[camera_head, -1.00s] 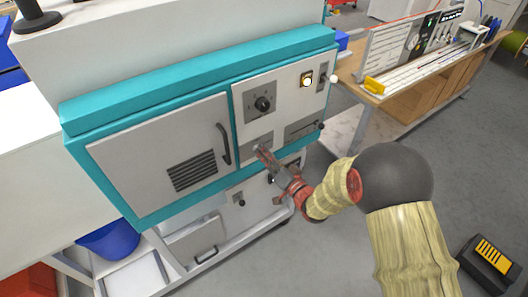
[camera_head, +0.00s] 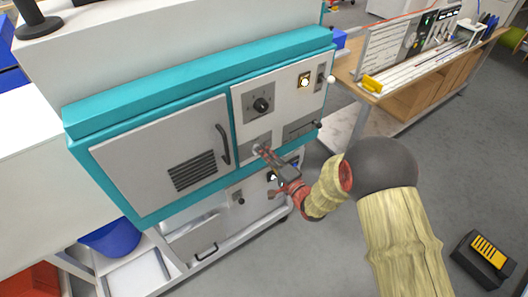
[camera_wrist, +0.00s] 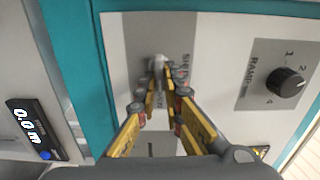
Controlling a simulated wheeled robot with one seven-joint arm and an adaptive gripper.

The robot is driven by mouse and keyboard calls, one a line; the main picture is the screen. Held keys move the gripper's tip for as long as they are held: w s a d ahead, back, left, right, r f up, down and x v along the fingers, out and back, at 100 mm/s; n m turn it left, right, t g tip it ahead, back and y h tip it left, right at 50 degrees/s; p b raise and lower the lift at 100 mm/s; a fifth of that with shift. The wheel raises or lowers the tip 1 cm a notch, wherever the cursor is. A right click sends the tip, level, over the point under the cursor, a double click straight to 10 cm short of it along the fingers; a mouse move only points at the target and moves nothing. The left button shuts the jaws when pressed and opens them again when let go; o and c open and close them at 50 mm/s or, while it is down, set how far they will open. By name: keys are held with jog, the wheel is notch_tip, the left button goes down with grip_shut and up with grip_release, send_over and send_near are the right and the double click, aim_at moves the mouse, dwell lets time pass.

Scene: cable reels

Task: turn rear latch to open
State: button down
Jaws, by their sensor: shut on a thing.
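The teal and white machine (camera_head: 190,88) has a front panel with a small grey plate (camera_head: 246,146) below a dark knob. In the wrist view the grey plate (camera_wrist: 135,40) carries partly hidden lettering and a small metal latch handle (camera_wrist: 157,61). My gripper (camera_head: 259,149) is at this plate. In the wrist view, my gripper (camera_wrist: 163,76) has its yellow and black fingers closed together on the latch handle. The fingers cover most of the handle, so its exact angle is hard to tell.
The dark rotary knob (camera_head: 262,105) sits above the plate; its RAMP label shows in the wrist view. A door with a black handle (camera_head: 222,144) is to the left. A lever with a white ball (camera_head: 330,79) is at the right edge. Open floor (camera_head: 300,262) lies in front.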

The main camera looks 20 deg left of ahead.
jog(key=shift+w+r+m, duration=0.15)
jog(key=shift+r+m, duration=0.05)
jog(key=shift+m, duration=0.1)
dwell(0.4)
jog(key=c, duration=2)
grip_release()
jog(key=shift+c, duration=0.2)
jog(key=shift+o, duration=0.6)
jog(key=shift+f, duration=0.1)
jog(key=v, duration=1.2)
jog(key=shift+f, duration=0.1)
